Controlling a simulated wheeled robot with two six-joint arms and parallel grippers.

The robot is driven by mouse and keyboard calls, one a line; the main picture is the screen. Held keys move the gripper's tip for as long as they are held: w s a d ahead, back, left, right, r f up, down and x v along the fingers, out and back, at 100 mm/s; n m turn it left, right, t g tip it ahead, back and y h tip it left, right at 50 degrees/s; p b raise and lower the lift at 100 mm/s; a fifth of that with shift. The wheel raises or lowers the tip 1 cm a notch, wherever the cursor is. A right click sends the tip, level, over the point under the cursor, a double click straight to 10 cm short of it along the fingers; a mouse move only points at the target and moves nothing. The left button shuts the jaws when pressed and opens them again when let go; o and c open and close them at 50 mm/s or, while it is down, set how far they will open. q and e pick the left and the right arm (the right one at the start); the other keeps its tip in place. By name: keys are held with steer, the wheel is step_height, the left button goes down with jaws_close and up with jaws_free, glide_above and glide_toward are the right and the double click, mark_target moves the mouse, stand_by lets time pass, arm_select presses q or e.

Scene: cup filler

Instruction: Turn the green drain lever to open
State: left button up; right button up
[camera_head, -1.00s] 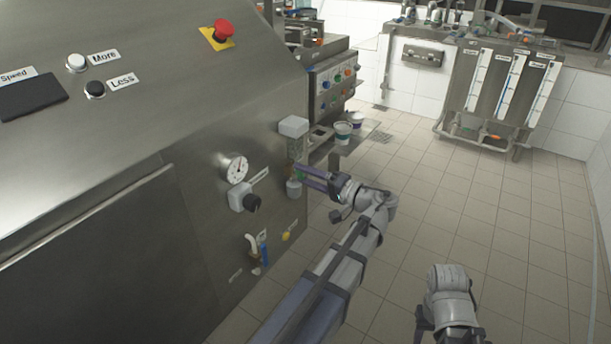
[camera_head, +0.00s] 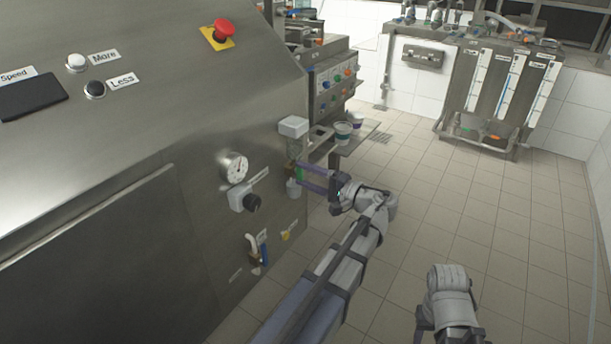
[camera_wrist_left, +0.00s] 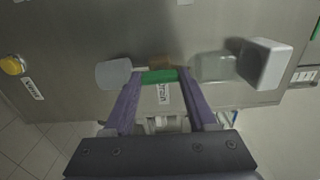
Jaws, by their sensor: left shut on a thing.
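The green drain lever (camera_head: 299,172) is on the side of the steel machine, below a white-capped clear bowl (camera_head: 293,135). In the left wrist view the lever (camera_wrist_left: 159,76) lies crosswise between the purple fingertips of my left gripper (camera_wrist_left: 160,84), above a "Drain" label (camera_wrist_left: 163,93). My left gripper (camera_head: 304,176) is shut on the lever. A brown fitting (camera_wrist_left: 159,61) sits behind it, with a grey cylinder (camera_wrist_left: 113,73) to one side. My right arm shows at the lower right of the head view; its fingers are out of frame.
A gauge (camera_head: 234,167) and a black knob (camera_head: 252,203) are left of the lever. A blue-handled valve (camera_head: 264,254) and a yellow knob (camera_head: 285,235) are lower down. Cups (camera_head: 343,132) stand beyond the gripper. The tiled floor (camera_head: 480,215) on the right is clear.

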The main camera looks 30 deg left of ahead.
arm_select(q)
steer(key=o, duration=1.4)
steer(key=shift+c, duration=0.2)
